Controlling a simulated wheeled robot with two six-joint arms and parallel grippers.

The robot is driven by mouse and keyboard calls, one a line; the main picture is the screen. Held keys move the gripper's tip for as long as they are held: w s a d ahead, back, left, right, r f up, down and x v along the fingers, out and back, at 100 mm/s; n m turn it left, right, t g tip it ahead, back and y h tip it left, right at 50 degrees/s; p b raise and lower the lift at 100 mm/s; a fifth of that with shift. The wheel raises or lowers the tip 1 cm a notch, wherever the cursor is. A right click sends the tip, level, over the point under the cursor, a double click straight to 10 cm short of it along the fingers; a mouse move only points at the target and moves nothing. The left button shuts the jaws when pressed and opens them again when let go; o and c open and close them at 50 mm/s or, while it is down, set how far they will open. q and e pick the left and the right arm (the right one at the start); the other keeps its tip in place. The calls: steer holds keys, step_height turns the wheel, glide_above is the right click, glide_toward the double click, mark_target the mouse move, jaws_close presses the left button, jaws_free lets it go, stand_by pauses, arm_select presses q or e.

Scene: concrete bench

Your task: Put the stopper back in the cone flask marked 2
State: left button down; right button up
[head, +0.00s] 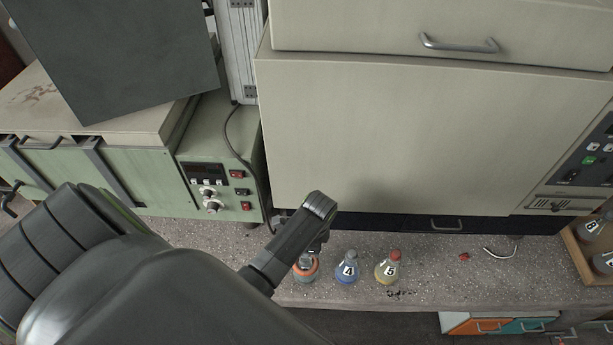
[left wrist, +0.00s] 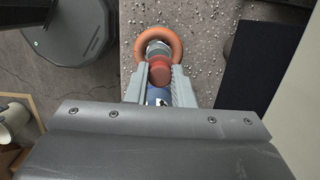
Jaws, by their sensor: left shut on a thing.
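My left gripper (head: 317,243) reaches down over the bench from the left. In the left wrist view its two fingers (left wrist: 159,72) are shut on a red stopper (left wrist: 160,66). Just beyond the stopper is a flask (left wrist: 158,47) with an orange ring around it. This flask (head: 304,270) is partly hidden by my arm in the head view, and its number cannot be read. A blue flask (head: 346,268) marked 4 stands to its right with no red stopper visible. A yellow flask (head: 387,271) marked 5 has a red stopper in it. My right gripper is out of view.
A small red object (head: 464,257) and a bent wire (head: 498,252) lie on the bench (head: 440,280). A wooden crate (head: 577,256) with flasks stands at the far right. A large cabinet (head: 420,140) rises behind. A green instrument (head: 215,170) is at the left.

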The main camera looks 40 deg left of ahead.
arm_select(q)
steer(key=shift+f, duration=0.15)
steer(key=shift+s+f, duration=0.1)
steer(key=shift+f, duration=0.45)
steer(key=shift+f, duration=0.3)
steer(key=shift+f, duration=0.25)
stand_by(0.4)
steer(key=c, duration=0.6)
jaws_free()
